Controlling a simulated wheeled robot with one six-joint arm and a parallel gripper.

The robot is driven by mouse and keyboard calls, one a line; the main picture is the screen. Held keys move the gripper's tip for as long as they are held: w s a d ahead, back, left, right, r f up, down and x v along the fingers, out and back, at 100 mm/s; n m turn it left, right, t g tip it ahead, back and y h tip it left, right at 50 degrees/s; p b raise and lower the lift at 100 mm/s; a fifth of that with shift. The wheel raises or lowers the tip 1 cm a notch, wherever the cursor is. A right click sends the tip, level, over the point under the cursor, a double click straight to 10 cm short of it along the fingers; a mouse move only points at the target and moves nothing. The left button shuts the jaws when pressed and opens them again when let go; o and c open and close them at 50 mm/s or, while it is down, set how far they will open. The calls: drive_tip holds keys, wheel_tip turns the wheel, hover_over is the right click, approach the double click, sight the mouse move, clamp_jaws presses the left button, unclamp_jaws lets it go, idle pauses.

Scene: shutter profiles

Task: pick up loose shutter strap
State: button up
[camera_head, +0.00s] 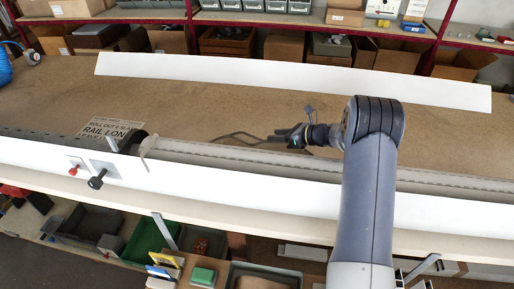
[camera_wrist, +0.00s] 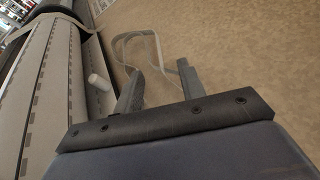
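The loose strap (camera_head: 236,136) lies as a thin loop on the brown worktop, just left of my gripper (camera_head: 283,138) in the head view. In the wrist view the strap (camera_wrist: 121,42) is a pale grey loop beyond my fingertips, its lower parts running down towards the fingers. My gripper (camera_wrist: 160,80) is open, its two grey fingers clearly apart. The strap's near end is partly hidden by the fingers, and I cannot tell whether it touches them. The long grey slatted shutter profile (camera_head: 225,155) lies beside the strap; it also shows in the wrist view (camera_wrist: 45,85).
A small white peg (camera_wrist: 99,82) sticks out beside the profile near my left finger. A long white panel (camera_head: 290,76) lies at the back of the worktop (camera_head: 200,105). A printed cardboard sign (camera_head: 112,127) lies at left. A white front rail (camera_head: 220,188) borders the bench.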

drive_tip(key=p+x, duration=0.2)
drive_tip(key=x, duration=0.6)
drive_tip(key=shift+a+f+p, duration=0.3)
drive_tip(key=shift+a+p, duration=0.05)
drive_tip(key=shift+p, duration=0.05)
drive_tip(key=shift+c, duration=0.6)
clamp_jaws()
